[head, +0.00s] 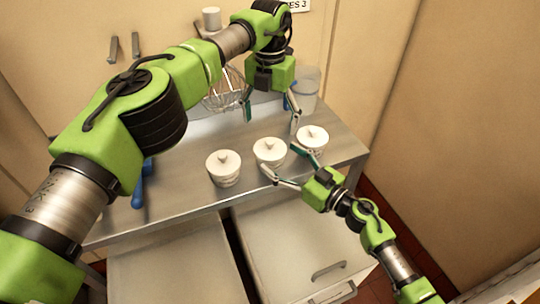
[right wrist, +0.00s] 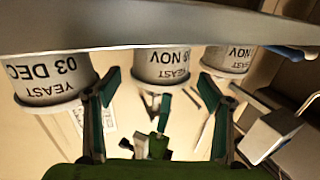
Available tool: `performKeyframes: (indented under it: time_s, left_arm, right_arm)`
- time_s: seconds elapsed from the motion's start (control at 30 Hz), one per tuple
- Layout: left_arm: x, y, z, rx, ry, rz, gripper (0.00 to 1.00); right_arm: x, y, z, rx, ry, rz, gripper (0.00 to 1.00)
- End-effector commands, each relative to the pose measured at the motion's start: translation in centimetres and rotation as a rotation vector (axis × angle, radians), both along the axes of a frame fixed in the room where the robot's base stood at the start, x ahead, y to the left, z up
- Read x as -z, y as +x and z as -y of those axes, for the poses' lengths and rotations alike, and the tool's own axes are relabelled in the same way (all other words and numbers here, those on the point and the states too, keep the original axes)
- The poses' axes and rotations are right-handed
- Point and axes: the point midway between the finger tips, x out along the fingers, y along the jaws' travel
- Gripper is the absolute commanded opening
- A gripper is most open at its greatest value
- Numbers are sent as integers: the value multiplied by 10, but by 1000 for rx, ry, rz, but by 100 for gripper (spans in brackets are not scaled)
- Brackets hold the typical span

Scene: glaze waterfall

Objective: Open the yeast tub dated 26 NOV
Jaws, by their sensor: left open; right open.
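Three white lidded tubs stand in a row on the steel table: a left tub (head: 223,168), a middle tub (head: 269,152) and a right tub (head: 312,138). In the right wrist view they appear upside down. One tub there reads YEAST 03 DEC (right wrist: 50,78); the central tub (right wrist: 162,68) and another tub (right wrist: 228,60) show NOV, their day numbers not clearly readable. All lids look on. My right gripper (head: 280,161) is open, its fingers in front of and beside the middle tub. My left gripper (head: 271,108) is open, above and behind the middle tub, holding nothing.
A wire whisk (head: 224,92) and a clear container (head: 306,88) are at the back of the table. A blue-handled item (head: 139,186) lies at the left.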

Motion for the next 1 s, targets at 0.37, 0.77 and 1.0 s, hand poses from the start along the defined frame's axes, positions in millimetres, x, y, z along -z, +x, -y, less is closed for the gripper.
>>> performKeyframes:
  time_s: [0.37,0.77,1.0]
  left_arm:
    - [0,0,0,1,-1,0,79]
    - [0,0,0,0,-1,0,79]
    - [2,-1,3,3,-6,0,53]
  right_arm:
    - [0,33,-33,1,-1,-1,74]
    - [0,35,-35,0,-1,1,58]
    - [0,35,-35,0,-1,1,25]
